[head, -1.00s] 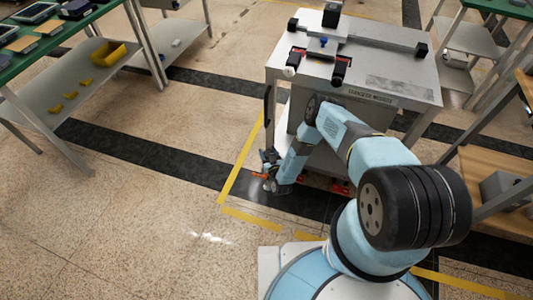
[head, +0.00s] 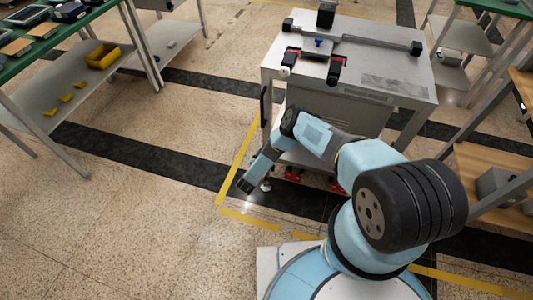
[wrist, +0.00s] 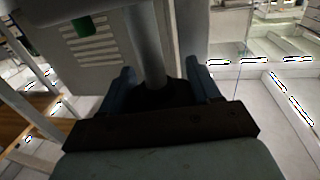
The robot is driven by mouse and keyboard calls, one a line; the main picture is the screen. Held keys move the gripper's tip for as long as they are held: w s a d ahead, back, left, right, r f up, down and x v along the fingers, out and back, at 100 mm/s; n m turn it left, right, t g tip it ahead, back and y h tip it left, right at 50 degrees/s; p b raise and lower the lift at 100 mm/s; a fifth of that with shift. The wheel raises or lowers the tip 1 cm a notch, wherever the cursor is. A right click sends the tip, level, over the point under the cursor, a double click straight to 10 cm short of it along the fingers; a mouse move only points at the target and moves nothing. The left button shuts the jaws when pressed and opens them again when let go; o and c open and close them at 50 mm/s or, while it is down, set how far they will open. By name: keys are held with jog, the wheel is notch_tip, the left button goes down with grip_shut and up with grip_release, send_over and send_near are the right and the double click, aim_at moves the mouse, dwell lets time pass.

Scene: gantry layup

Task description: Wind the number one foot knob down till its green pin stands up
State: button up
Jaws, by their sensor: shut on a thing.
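The grey cart (head: 365,85) stands on its legs, and my arm reaches down to its near left corner. A pale foot (head: 266,185) shows at the floor there. In the wrist view my gripper (wrist: 161,76) has one finger on each side of a dark knob (wrist: 165,96) at the base of a grey leg (wrist: 148,45). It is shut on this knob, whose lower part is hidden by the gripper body. A green patch (wrist: 86,26) shows on the grey panel at upper left; I cannot tell whether it is the pin. The knob's number is not readable.
Red parts (head: 293,173) sit low under the cart. Yellow tape (head: 238,160) and a black stripe (head: 150,153) mark the floor. A green-topped bench with a yellow bin (head: 104,56) stands at left. Wooden shelving (head: 490,170) is close at right. The left floor is clear.

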jog(key=shift+w+r+m+g+h, duration=0.15)
jog(key=shift+m+g+h, duration=0.2)
jog(key=shift+h, duration=0.25)
jog(key=o, duration=1)
jog(key=v, duration=1.4)
jog(key=shift+d, duration=0.1)
